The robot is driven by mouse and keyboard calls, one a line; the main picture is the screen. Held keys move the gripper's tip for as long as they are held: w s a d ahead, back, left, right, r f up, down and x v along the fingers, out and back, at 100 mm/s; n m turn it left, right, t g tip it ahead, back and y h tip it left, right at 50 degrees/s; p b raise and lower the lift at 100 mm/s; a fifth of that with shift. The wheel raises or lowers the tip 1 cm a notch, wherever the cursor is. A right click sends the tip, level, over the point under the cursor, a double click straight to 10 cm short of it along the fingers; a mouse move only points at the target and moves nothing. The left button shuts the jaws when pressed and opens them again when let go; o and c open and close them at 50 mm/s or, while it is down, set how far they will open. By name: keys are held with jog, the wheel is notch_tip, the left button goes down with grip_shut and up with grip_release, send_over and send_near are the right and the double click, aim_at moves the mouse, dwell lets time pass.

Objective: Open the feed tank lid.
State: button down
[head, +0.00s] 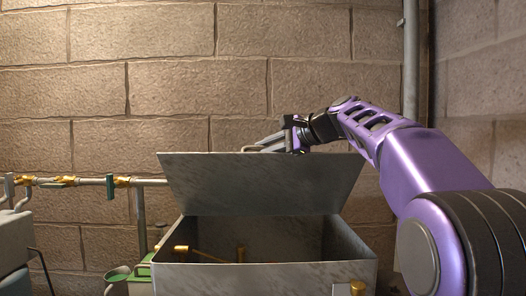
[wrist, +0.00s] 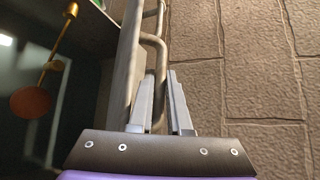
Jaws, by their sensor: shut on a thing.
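The feed tank (head: 340,274) is a grey, box-shaped metal tank in the lower middle of the head view. Its flat lid (head: 260,185) is raised along the back edge and stands tilted up, so the dark inside shows. My gripper (head: 276,143) is at the lid's top edge. In the wrist view my gripper (wrist: 162,95) has its two fingers closed around the lid's bent metal handle (wrist: 154,50). The lid (wrist: 126,75) shows there edge-on, just left of the fingers.
Inside the tank is a brass rod (head: 208,256); the wrist view shows a copper float ball (wrist: 30,102). A pipe with brass fittings (head: 90,182) runs along the wall at left. A block wall (head: 170,90) stands close behind the lid. A vertical pipe (head: 411,60) is at right.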

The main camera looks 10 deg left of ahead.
jog(key=shift+r, duration=0.1)
dwell(0.3)
jog(key=c, duration=1.2)
grip_release()
jog(key=shift+o, duration=0.2)
jog(key=v, duration=1.7)
jog(key=shift+b, duration=0.3)
jog(key=shift+s+d, duration=0.1)
jog(key=shift+d, duration=0.05)
